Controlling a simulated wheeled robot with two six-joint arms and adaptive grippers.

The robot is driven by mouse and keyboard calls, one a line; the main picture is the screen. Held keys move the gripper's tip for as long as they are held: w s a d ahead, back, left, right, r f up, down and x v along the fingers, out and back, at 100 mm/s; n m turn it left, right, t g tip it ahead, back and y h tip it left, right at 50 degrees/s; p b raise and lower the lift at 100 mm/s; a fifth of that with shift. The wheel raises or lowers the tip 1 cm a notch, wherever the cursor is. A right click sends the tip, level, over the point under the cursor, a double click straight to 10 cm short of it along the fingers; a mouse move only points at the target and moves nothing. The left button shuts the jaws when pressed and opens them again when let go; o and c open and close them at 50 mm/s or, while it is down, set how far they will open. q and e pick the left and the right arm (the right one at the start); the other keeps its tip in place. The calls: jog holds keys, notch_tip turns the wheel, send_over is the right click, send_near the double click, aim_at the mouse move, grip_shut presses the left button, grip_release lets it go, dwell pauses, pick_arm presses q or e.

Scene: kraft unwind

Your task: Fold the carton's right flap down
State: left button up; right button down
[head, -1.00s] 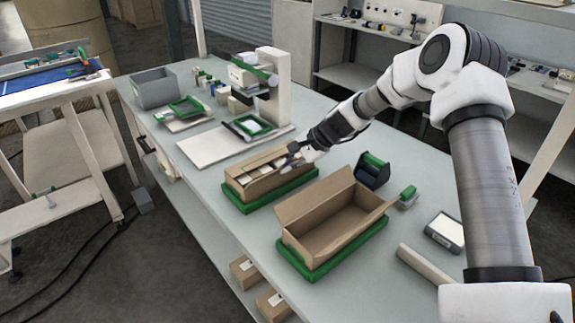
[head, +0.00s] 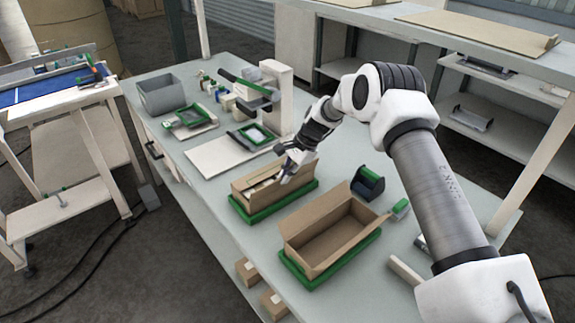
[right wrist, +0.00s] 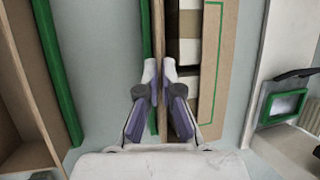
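The filled carton (head: 250,201) is brown and sits on a green tray (head: 262,214) on the bench. Packed contents (right wrist: 188,55) show inside it. In the right wrist view its flap on the side toward the empty carton stands edge-on (right wrist: 159,25). My right gripper (right wrist: 160,74) has one finger on each side of this flap, close together with the board between them. The right gripper also shows in the head view (head: 286,178), over the carton's right part. The opposite flap (right wrist: 222,50) lies spread outward with a green line on it. My left gripper is not in view.
An empty open carton (head: 330,232) on another green tray stands close at the right. A white plate with a scale (head: 217,155) and a grey bin (head: 160,94) lie toward the left.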

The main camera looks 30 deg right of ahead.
aim_at(295, 178)
jog(key=shift+w+f+g, duration=0.25)
jog(key=shift+w+g, duration=0.05)
jog(key=shift+g, duration=0.3)
jog(key=shift+w+a+r+m+g+b, duration=0.1)
jog(key=shift+w+m+g+b, duration=0.15)
jog(key=shift+g+b, duration=0.6)
jog(key=shift+s, duration=0.1)
jog(key=c, duration=1.4)
grip_release()
jog(key=shift+c, duration=0.2)
jog(key=shift+o, duration=0.4)
jog(key=shift+w, duration=0.2)
jog(key=shift+d+r, duration=0.2)
jog(key=shift+r, duration=0.2)
jog(key=v, duration=1.1)
